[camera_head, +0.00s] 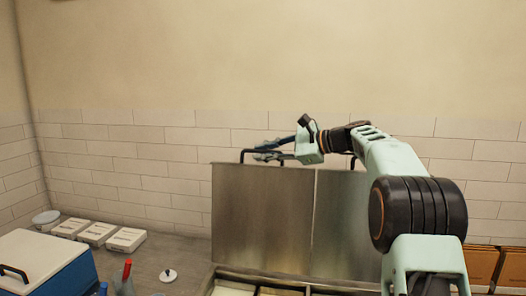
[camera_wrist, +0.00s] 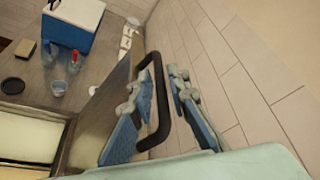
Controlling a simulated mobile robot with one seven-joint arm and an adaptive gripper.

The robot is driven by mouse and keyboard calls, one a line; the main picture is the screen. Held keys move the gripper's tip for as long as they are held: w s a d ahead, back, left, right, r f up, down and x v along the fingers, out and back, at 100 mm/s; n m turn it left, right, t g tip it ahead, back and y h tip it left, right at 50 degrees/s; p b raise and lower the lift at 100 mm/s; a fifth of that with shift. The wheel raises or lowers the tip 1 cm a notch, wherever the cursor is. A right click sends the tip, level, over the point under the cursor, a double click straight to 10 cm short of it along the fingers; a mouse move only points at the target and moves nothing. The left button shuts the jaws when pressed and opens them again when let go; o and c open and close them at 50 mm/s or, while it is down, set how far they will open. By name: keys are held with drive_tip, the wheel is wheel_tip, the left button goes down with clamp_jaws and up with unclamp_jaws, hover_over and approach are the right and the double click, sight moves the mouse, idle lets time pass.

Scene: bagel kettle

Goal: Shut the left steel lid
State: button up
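The left steel lid (camera_head: 262,220) stands upright, open, in the head view, and its black handle (camera_head: 243,156) is at the top edge. In the wrist view the lid (camera_wrist: 100,115) is seen nearly edge-on from above, with the black handle (camera_wrist: 163,110) standing off its side. My gripper (camera_head: 268,152) is at the handle's height, by the top of the lid. In the wrist view my gripper (camera_wrist: 164,85) is open, one blue-padded finger on each side of the handle bar. I cannot tell whether either finger touches it.
The right steel lid (camera_head: 345,225) also stands upright beside the left one, partly behind my arm. A blue cooler with a white top (camera_head: 45,262), white boxes (camera_head: 97,234) and bottles stand on the left counter. The tiled wall (camera_head: 130,165) is close behind the lids.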

drive_tip(key=shift+w+a, duration=0.1)
drive_tip(key=shift+c, duration=0.5)
clamp_jaws()
